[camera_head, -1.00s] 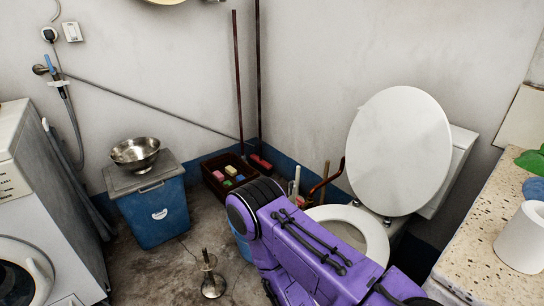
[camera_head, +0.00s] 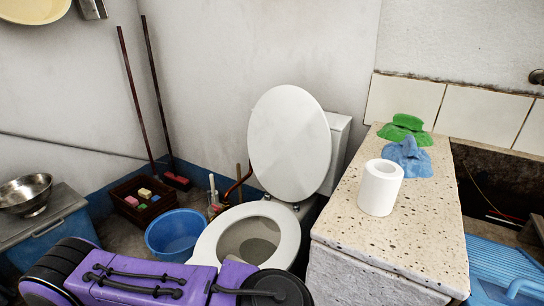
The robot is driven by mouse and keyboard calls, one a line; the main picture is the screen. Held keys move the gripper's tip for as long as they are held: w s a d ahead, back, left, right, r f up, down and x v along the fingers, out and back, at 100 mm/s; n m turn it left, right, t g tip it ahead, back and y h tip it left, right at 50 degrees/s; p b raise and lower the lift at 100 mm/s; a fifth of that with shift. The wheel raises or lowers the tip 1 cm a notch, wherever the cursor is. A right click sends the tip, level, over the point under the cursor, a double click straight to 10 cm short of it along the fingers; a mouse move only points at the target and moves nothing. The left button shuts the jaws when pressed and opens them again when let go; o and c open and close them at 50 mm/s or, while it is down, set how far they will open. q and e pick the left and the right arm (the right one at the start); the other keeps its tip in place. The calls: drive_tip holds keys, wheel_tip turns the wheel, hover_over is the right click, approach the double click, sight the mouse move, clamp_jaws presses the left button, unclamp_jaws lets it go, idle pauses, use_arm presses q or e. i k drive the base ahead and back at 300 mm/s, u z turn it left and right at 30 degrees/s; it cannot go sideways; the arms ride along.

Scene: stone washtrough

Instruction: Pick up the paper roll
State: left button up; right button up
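The white paper roll (camera_head: 378,188) stands upright on the speckled stone counter (camera_head: 345,235), right of the toilet. Its top opening faces up and nothing touches it. A purple arm of mine crosses the bottom left of the view, well to the left of the roll and in front of the toilet. No gripper fingers show in the view, so neither gripper's state can be seen.
Green cloth (camera_head: 405,130) and blue cloth (camera_head: 408,158) lie behind the roll. A toilet (camera_head: 287,145) with raised lid stands left of the counter. A blue basin (camera_head: 175,232) is on the floor. A trough recess (camera_head: 500,185) and blue washboard (camera_head: 500,268) lie right.

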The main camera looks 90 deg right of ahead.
sight(382, 178)
drive_tip(key=u, duration=0.75)
drive_tip(key=i, duration=0.75)
drive_tip(key=z, duration=4.65)
drive_tip(key=i, duration=0.5)
drive_tip(key=z, duration=0.15)
